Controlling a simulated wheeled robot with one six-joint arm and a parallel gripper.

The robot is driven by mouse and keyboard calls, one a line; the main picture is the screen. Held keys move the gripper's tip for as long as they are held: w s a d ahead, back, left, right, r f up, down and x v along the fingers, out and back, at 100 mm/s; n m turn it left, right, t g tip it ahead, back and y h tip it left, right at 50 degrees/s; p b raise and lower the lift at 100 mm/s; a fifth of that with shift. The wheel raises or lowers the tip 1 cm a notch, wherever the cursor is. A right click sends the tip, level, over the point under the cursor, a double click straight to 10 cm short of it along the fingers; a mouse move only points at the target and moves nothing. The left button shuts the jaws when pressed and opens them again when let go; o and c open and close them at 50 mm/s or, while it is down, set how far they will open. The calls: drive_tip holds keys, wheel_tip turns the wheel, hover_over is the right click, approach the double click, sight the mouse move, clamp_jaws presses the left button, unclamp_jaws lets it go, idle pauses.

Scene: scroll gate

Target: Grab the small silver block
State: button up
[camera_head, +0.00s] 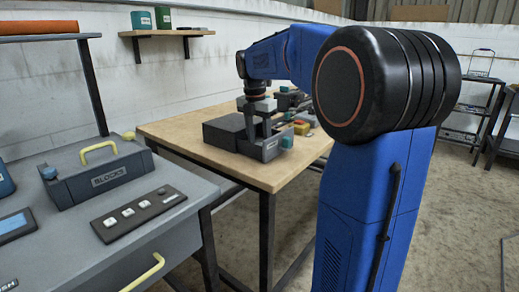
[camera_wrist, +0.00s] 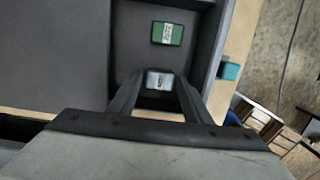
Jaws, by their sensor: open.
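The small silver block (camera_wrist: 160,80) shows in the wrist view, with a pale label on top. It sits in a grey tray (camera_wrist: 128,45), between the two fingers of my gripper (camera_wrist: 160,92). The fingers are open, one on each side of the block; I cannot tell whether either touches it. A green block (camera_wrist: 167,33) with a white label lies in the same tray, beyond the fingertips. In the head view my gripper (camera_head: 259,128) points down over the grey tray (camera_head: 270,149) on the wooden table; the silver block cannot be made out there.
A dark box (camera_head: 222,131) stands left of the tray on the wooden table (camera_head: 180,128). A teal block (camera_wrist: 230,71) is outside the tray's right wall. A grey workbench with a toolbox labelled "BLOCKS" (camera_head: 95,177) and a button panel (camera_head: 138,213) stands at left.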

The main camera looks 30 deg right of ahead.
drive_tip(key=c, duration=0.9)
